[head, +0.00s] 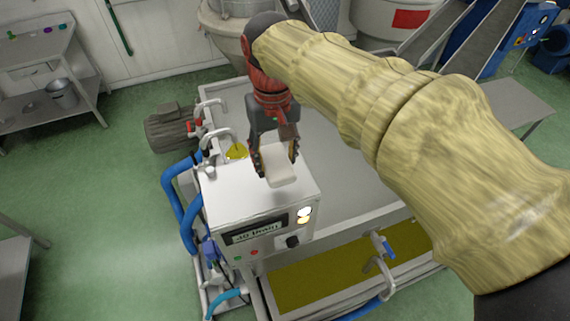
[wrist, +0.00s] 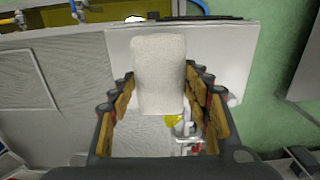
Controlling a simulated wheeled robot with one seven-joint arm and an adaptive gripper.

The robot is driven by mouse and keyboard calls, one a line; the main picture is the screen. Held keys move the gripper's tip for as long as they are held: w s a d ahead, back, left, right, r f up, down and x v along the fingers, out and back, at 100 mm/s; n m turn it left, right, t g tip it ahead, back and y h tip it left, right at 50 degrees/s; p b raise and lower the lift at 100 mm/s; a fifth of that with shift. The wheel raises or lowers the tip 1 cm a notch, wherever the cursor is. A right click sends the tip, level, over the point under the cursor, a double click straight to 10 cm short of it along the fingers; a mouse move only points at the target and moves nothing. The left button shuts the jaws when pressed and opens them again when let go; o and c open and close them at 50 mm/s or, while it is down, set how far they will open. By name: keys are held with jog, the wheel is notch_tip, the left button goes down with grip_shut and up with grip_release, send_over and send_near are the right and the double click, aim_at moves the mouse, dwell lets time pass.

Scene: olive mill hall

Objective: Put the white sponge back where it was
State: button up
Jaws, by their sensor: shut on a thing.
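The white sponge (head: 281,168) is a pale rounded block in the head view, held between the fingers of my gripper (head: 276,160). In the wrist view the sponge (wrist: 159,75) stretches out from between the padded fingers of my gripper (wrist: 163,108). My gripper is shut on it, over the white control box (head: 233,197). The box top also shows behind the sponge in the wrist view (wrist: 217,62). I cannot tell whether the sponge touches the box top.
A yellow item (head: 237,152) sits just behind the box. The box front has a display (head: 255,230) and a dark knob (head: 293,241). Blue hoses (head: 190,213) run along its left. A trough of yellow-green liquid (head: 330,282) lies in front. Green floor is open at left.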

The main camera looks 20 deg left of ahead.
aim_at(284, 150)
jog(key=w+f, duration=0.1)
jog(key=f, duration=0.1)
jog(key=w+d+f, duration=0.1)
jog(key=shift+w+f, duration=0.4)
jog(key=f, duration=0.3)
jog(key=shift+w+f, duration=0.2)
jog(key=shift+f, duration=0.05)
jog(key=o, duration=0.9)
jog(key=shift+o, duration=0.6)
notch_tip(284, 150, up, 11)
jog(key=shift+r, duration=0.55)
